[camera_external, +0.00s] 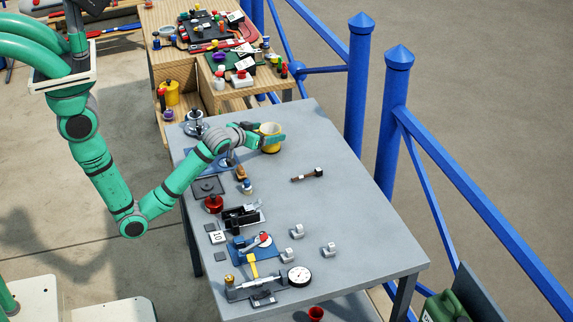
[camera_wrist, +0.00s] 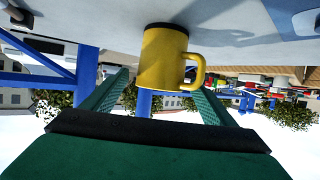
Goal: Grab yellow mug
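The yellow mug (camera_external: 269,131) is at the far part of the grey table, with its open top facing up. In the wrist view the mug (camera_wrist: 163,60) appears upside down against the table surface, with its handle on the right. My gripper (camera_external: 272,142) reaches it from the left, low over the table. In the wrist view my gripper (camera_wrist: 163,88) is open, with one green finger on each side of the mug. A small gap shows between the left finger and the mug. The right finger is near the handle; whether it touches is unclear.
The grey table (camera_external: 350,225) is clear to the right of the mug. A hammer (camera_external: 308,175) lies nearer the front. A red-knobbed item (camera_external: 213,203) and a dial gauge (camera_external: 299,276) are along the left and front. Blue posts (camera_external: 392,125) stand beyond the right edge.

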